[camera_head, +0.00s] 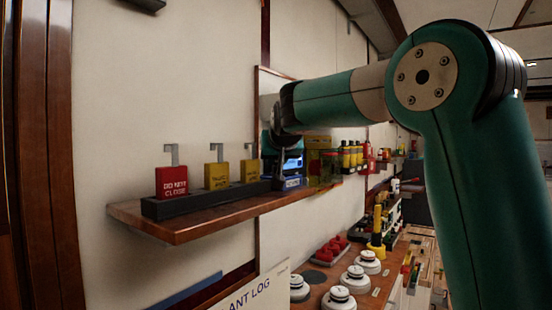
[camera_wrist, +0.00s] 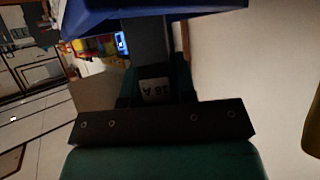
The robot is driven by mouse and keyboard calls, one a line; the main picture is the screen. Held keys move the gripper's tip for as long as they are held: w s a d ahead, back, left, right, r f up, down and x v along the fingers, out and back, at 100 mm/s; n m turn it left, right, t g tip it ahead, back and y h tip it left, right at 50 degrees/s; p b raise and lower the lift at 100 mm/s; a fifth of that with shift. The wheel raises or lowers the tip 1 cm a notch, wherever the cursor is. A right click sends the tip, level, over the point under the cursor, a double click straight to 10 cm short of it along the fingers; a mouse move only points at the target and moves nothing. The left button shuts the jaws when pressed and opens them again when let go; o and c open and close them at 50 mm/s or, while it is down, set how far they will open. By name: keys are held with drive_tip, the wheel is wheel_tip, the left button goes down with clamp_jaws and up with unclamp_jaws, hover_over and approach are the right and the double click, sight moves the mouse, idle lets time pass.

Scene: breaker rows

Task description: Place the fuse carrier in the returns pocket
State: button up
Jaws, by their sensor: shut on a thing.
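My gripper (camera_head: 281,158) reaches down over the wall shelf and is shut on the fuse carrier (camera_wrist: 157,92). In the wrist view the carrier shows as a dark piece with a pale rating label ending in "A", between the jaws. A blue surface (camera_wrist: 150,15) crosses the top of the wrist view. In the head view the carrier is hidden or too dark to make out, and I cannot tell whether it touches the pocket.
On the wooden shelf (camera_head: 178,231), a dark rack (camera_head: 205,199) holds a red tag (camera_head: 171,181) and two yellow tags (camera_head: 217,176) left of the gripper. Several yellow and red items stand to its right. White round devices (camera_head: 338,299) sit on the bench below.

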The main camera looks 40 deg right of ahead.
drive_tip(key=shift+f, duration=0.1)
drive_tip(key=o, duration=0.9)
drive_tip(key=shift+r, duration=0.2)
drive_tip(key=b+v, duration=0.1)
drive_tip(key=v, duration=1.1)
drive_tip(key=shift+s+f+b, duration=0.1)
drive_tip(key=shift+b, duration=0.2)
